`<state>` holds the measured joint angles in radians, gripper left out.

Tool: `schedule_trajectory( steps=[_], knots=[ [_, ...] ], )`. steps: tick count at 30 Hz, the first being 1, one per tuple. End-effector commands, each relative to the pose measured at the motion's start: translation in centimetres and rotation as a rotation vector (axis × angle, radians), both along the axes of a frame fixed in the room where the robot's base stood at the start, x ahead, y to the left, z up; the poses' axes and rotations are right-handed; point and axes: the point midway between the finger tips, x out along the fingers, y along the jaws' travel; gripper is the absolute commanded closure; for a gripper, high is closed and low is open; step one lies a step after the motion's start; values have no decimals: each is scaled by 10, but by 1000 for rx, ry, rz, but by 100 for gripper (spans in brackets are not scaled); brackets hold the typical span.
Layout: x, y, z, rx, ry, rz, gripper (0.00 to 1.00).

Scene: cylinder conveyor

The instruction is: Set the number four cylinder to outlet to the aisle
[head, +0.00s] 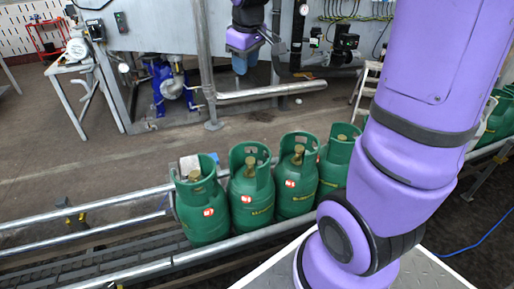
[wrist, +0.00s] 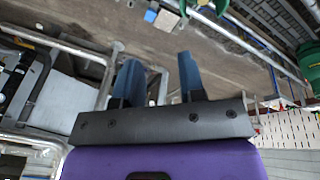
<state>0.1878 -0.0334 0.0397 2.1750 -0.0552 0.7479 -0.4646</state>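Several green gas cylinders stand upright in a row on the conveyor (head: 130,262) in the head view. From the left they are the first (head: 205,222), the second (head: 250,205), the third (head: 296,192) and the fourth (head: 337,168), partly hidden by my purple arm. I cannot read any number on them. Brass valves show inside the collars; the fourth's outlet direction is too small to tell. My gripper (head: 243,66) is in the air beyond the row, apart from all cylinders. In the wrist view my gripper (wrist: 158,78) has its blue fingers spread with nothing between them.
More green cylinders (head: 500,115) stand farther right behind my arm. Metal rails (head: 85,232) edge the conveyor. Behind it is open brown floor (head: 80,150), then a grey machine with pipes (head: 265,93) and a blue pump (head: 170,88). A white stand (head: 75,75) is at left.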

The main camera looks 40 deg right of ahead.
Motion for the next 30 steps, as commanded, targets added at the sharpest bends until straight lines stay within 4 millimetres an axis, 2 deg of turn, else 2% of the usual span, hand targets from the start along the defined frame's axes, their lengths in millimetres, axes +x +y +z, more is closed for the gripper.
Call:
schedule_trajectory(
  steps=[1, 6, 11, 15, 20, 24, 27, 30],
  knots=[
    [14, -8, -13, -4, 21, 15, 63],
    [55, -32, -54, -16, 70, 87, 63],
    [89, -56, -101, -20, 115, 154, 63],
    [114, -78, -147, -19, 152, 213, 63],
    [135, -103, -206, -11, 190, 280, 63],
    [148, -123, -261, 1, 220, 338, 63],
    [152, -135, -296, 10, 238, 374, 63],
    [155, -144, -322, 16, 248, 401, 63]
  ],
)
